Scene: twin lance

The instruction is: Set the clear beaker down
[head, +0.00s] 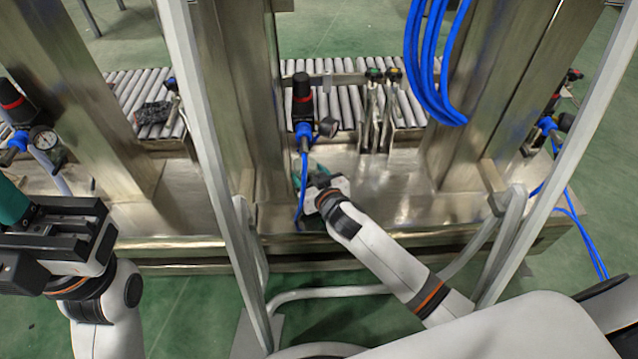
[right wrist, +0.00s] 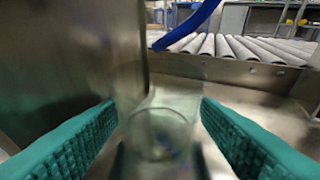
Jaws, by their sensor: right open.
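The clear beaker (right wrist: 160,135) shows in the right wrist view as a see-through round shape on a steel surface, between my right fingers. My right gripper (right wrist: 157,106) is open, with one teal finger on each side of the beaker and a visible gap to it. In the head view my right gripper (head: 312,178) is low over the steel ledge beside a steel post, and I cannot make out the beaker there. My left gripper (head: 12,205) is at the left edge, partly cut off, so its opening is hidden.
A steel post (head: 240,90) and a hanging blue hose (head: 302,185) are close to my right gripper. A roller conveyor (head: 345,100) runs behind. The steel ledge (head: 385,190) to the right is clear. Slanted grey bars (head: 215,150) stand in front.

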